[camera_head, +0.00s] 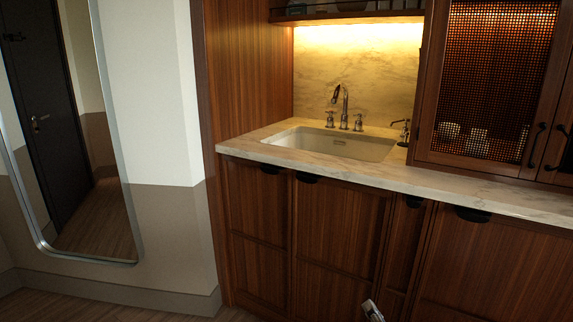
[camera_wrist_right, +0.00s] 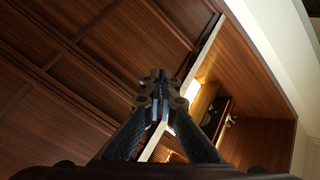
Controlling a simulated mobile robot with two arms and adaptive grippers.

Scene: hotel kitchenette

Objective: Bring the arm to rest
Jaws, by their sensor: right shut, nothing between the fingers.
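My right gripper (camera_head: 372,311) shows only as a small pale and dark piece at the bottom edge of the head view, in front of the lower wooden cabinet doors. In the right wrist view my right gripper (camera_wrist_right: 158,76) is shut, its fingertips together with nothing held. It is apart from the cabinets and touches nothing that I can see. My left gripper is in neither view.
A marble counter (camera_head: 480,192) with a white sink (camera_head: 335,147) and metal faucet (camera_head: 344,105) runs above wooden cabinet doors (camera_head: 335,235) with dark pulls. A mesh-front cabinet (camera_head: 492,75) stands at right. A mirror (camera_head: 75,130) is on the left wall. Floor shows at lower left.

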